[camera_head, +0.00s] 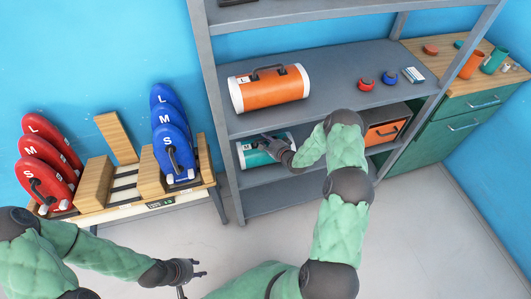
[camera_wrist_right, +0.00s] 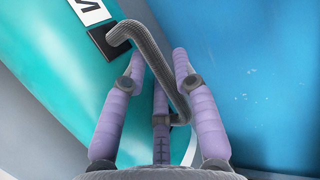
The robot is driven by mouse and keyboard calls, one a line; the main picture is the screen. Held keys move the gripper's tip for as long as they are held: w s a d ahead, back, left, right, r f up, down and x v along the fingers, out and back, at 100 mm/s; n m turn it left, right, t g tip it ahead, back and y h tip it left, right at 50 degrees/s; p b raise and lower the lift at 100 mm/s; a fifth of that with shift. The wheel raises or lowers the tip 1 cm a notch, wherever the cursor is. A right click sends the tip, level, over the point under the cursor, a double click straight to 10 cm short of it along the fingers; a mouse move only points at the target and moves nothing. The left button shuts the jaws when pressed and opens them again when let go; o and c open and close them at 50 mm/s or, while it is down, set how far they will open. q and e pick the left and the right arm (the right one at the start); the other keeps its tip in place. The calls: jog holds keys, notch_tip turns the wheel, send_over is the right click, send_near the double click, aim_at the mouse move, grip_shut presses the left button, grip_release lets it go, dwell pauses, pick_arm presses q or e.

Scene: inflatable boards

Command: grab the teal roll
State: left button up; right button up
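The teal roll (camera_head: 251,157) lies on the lower shelf of the grey rack, with pale ends and a dark carry handle. My right gripper (camera_head: 269,143) is at the roll's upper front and hides part of it. In the right wrist view, the teal roll (camera_wrist_right: 45,75) fills the left side, and its dark bent handle (camera_wrist_right: 150,55) runs between the fingers of my right gripper (camera_wrist_right: 155,62). The fingers stand apart with gaps beside the handle. My left gripper (camera_head: 197,270) is open and empty above the floor, away from the rack.
An orange roll (camera_head: 275,90) lies on the shelf above, with a red item (camera_head: 366,84) to its right. An orange-fronted case (camera_head: 383,133) is right of my right arm. Red boards (camera_head: 47,165) and blue boards (camera_head: 172,135) stand in a wooden rack at left.

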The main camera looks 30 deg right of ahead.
jog(key=shift+w, duration=0.1)
grip_shut()
jog(key=shift+r, duration=0.1)
